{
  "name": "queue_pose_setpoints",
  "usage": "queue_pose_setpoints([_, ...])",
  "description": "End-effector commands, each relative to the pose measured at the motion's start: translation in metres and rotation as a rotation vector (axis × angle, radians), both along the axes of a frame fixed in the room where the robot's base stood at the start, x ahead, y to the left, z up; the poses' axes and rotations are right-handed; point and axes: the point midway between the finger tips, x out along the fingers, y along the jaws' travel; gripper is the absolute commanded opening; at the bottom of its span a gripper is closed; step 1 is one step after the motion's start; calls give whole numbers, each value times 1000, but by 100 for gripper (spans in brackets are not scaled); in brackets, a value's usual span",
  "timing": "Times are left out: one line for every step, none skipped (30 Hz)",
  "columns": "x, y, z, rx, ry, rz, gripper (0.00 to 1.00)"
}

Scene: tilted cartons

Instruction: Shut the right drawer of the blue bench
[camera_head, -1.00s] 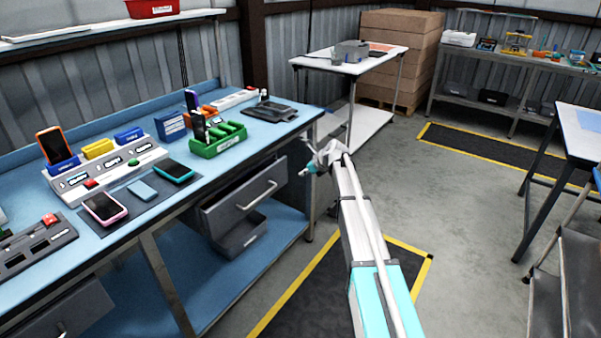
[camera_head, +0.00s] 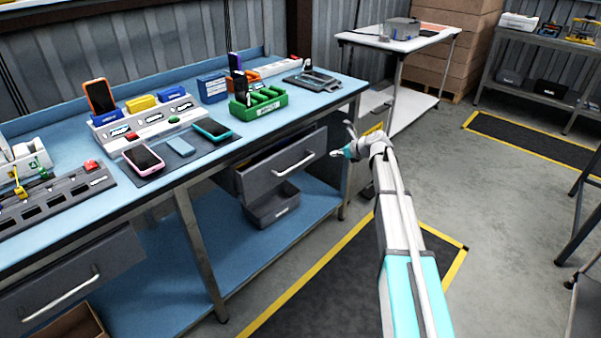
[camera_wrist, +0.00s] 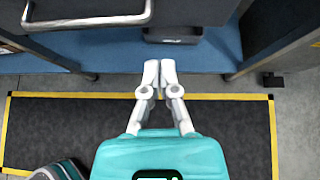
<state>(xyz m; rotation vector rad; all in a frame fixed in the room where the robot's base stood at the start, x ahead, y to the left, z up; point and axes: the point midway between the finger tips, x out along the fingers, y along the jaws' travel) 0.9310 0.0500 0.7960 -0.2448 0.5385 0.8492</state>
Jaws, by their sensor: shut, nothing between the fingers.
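The blue bench (camera_head: 190,172) stands on the left of the head view. Its right drawer (camera_head: 285,168) is grey with a silver bar handle (camera_head: 296,164) and is pulled out from under the top. In the wrist view a bar handle (camera_wrist: 90,21) shows at the upper left. My gripper (camera_head: 335,153) is just right of the right drawer's front in the head view, apart from the handle as far as I can tell. In the wrist view my gripper (camera_wrist: 158,72) has its fingertips together with nothing between them.
The left drawer (camera_head: 75,272) also sticks out. A grey bin (camera_head: 272,206) stands on the lower shelf. Phones, a green rack (camera_head: 258,104) and other items lie on the bench top. A black floor mat (camera_head: 330,285) with yellow edging is clear. A white-topped cart (camera_head: 400,40) stands behind.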

Motion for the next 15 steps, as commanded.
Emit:
queue_pose_setpoints([-8,4,-14,25,-20,3,0])
queue_pose_setpoints([-11,6,-16,38,-34,5,0])
queue_pose_setpoints([-14,9,-19,58,-51,6,0])
queue_pose_setpoints([-17,11,-21,74,-63,9,0])
queue_pose_setpoints([-20,13,-23,88,-77,10,0])
queue_pose_setpoints([-23,15,-25,108,-93,11,0])
queue_pose_setpoints([-26,16,-27,121,-107,11,0])
queue_pose_setpoints([-29,18,-29,137,-120,11,0])
queue_pose_setpoints([-32,20,-31,156,-138,12,0])
queue_pose_setpoints([-35,21,-33,171,-150,11,0])
queue_pose_setpoints([-38,23,-35,185,-162,10,0])
queue_pose_setpoints([-41,24,-37,203,-180,9,0])
queue_pose_setpoints([-44,25,-39,218,-193,7,0])
queue_pose_setpoints([-47,26,-41,232,-206,6,0])
queue_pose_setpoints([-51,28,-43,251,-222,4,0])
